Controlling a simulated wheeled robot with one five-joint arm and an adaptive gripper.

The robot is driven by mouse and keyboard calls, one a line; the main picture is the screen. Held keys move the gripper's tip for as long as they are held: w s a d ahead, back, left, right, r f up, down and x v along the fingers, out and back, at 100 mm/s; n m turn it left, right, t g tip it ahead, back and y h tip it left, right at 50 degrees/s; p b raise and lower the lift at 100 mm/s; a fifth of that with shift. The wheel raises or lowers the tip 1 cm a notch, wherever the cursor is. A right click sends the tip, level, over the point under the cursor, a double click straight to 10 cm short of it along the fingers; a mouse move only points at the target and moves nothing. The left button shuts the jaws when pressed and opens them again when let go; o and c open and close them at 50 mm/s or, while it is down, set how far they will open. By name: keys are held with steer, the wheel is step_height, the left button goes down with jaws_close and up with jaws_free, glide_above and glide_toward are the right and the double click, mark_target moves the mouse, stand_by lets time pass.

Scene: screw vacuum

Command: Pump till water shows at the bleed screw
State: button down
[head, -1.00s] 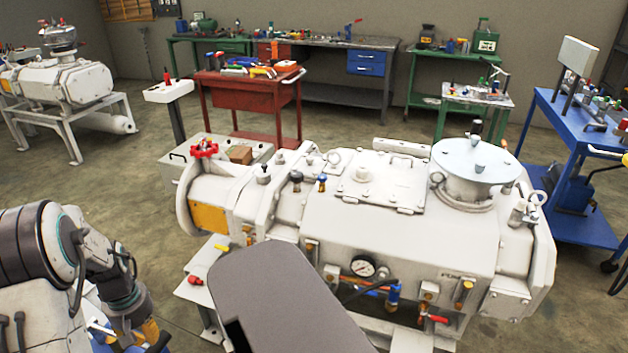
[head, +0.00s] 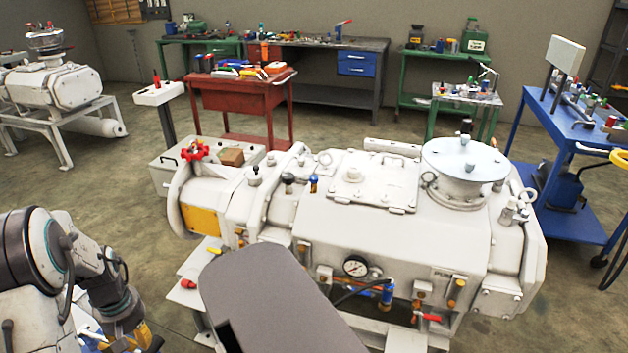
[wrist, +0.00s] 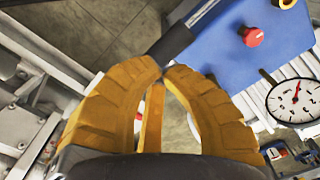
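My gripper (wrist: 165,72) has yellow ribbed fingers whose tips are close together at a black bar-like handle (wrist: 188,32). I cannot tell whether they clasp it. The handle runs up and right beside a blue metal body (wrist: 225,62) with a red knob (wrist: 252,37). A gauge with a red needle (wrist: 296,98) is right of it. In the head view the gripper (head: 135,336) is low at the left edge. The large white screw vacuum machine (head: 400,240) carries a round dial (head: 355,266) and a blue fitting (head: 387,292). I cannot identify the bleed screw or see water.
A red tool cart (head: 245,98) and green benches stand behind the machine. A blue cart (head: 570,140) stands at the right. Another white machine (head: 55,85) is at the back left. Concrete floor is open between it and my arm. A grey panel (head: 260,295) blocks the lower middle.

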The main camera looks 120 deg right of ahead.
steer(key=shift+f, duration=0.25)
step_height(320, 180, down, 13)
steer(key=b, duration=1.1)
stand_by(1.3)
